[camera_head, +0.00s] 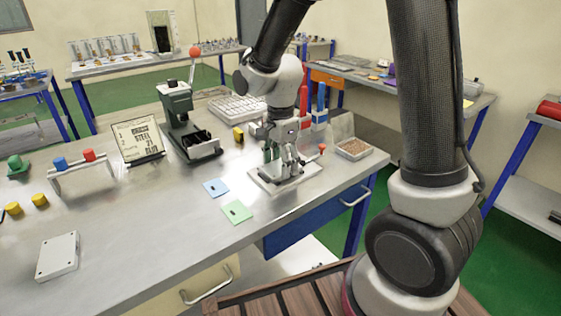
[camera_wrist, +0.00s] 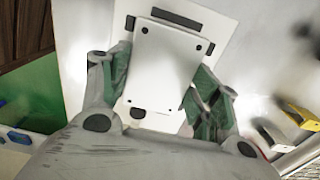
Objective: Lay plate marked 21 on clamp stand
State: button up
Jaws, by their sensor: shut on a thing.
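A white plate (camera_wrist: 160,65) with dark dots near its corners is between the fingers of my gripper (camera_wrist: 162,88) in the wrist view. My gripper (camera_head: 284,163) is shut on it. No number is readable on the plate. The clamp stand (camera_head: 301,179) has a pale flat base and a red-knobbed lever on its right. My gripper points down over it in the head view. In the wrist view, the pale base (camera_wrist: 213,22) with dark pads lies behind the plate. I cannot tell whether the plate touches it.
A blue card (camera_head: 215,187) and a green card (camera_head: 236,212) lie left of the stand. A green press (camera_head: 180,120) and a sign card (camera_head: 137,141) stand farther left. A tray of small parts (camera_head: 354,149) is at right. A white lid (camera_head: 58,256) lies front left; bench around it is clear.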

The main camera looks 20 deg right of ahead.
jog(key=o, duration=1.3)
jog(key=shift+r, duration=0.1)
jog(key=shift+r, duration=3.45)
notch_tip(320, 180, up, 12)
